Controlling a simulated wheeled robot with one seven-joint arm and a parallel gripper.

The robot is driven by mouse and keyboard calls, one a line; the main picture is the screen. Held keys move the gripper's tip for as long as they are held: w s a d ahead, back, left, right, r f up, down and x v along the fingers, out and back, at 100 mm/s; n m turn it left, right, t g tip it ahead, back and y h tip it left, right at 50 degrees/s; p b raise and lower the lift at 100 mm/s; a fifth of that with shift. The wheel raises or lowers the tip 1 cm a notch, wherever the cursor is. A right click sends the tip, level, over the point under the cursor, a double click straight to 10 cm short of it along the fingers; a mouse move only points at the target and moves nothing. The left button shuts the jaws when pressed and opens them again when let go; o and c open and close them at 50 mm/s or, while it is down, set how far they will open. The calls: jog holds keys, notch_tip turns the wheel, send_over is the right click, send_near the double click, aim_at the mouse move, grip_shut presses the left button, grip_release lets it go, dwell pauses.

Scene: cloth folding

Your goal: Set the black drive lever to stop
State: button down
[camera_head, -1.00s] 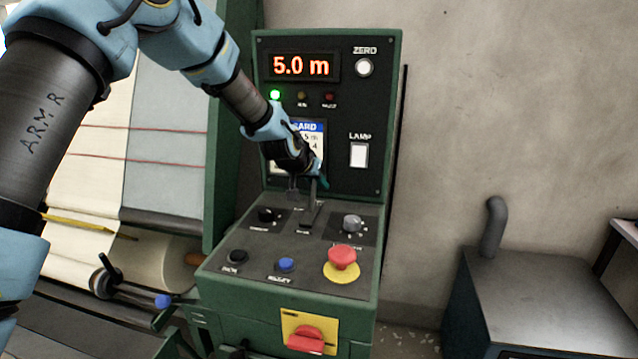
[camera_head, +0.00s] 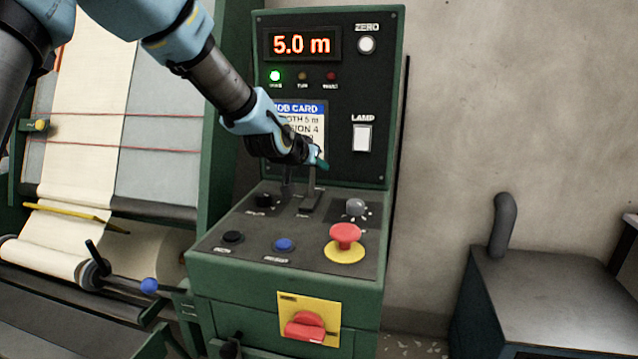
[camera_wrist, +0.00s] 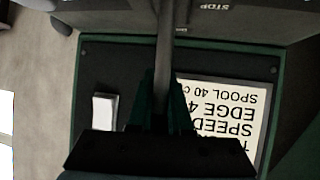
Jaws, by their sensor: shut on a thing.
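The dark drive lever (camera_head: 311,186) stands up from a slot in the sloped top of the green control console. My gripper (camera_head: 319,160) is shut on the lever's upper end, and its fingers hide the lever's knob. In the wrist view the lever's stem (camera_wrist: 164,38) runs down between the dark green fingers of my gripper (camera_wrist: 160,100). A STOP label (camera_wrist: 228,8) shows upside down at the top of the wrist view, to the right of the stem. The lever's exact position along its slot is hard to tell.
The console top has a red mushroom button (camera_head: 345,236), a blue button (camera_head: 284,245), a black button (camera_head: 232,237) and a grey knob (camera_head: 356,207). A job card (camera_head: 300,112) sits behind my wrist. The display (camera_head: 301,44) reads 5.0 m. A cloth roll (camera_head: 50,258) is at left.

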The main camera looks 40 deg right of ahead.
jog(key=shift+s+a+r+t+h+b, duration=0.4)
jog(key=shift+h+b, duration=0.3)
jog(key=shift+b, duration=1.65)
jog(key=shift+a+r+h+b, duration=0.3)
jog(key=shift+r+b, duration=0.05)
jog(key=shift+b, duration=0.3)
jog(key=c, duration=1.2)
grip_release()
jog(key=shift+s, duration=0.1)
jog(key=o, duration=0.4)
jog(key=shift+f, duration=0.15)
jog(key=shift+c, duration=0.2)
jog(key=shift+a, duration=0.1)
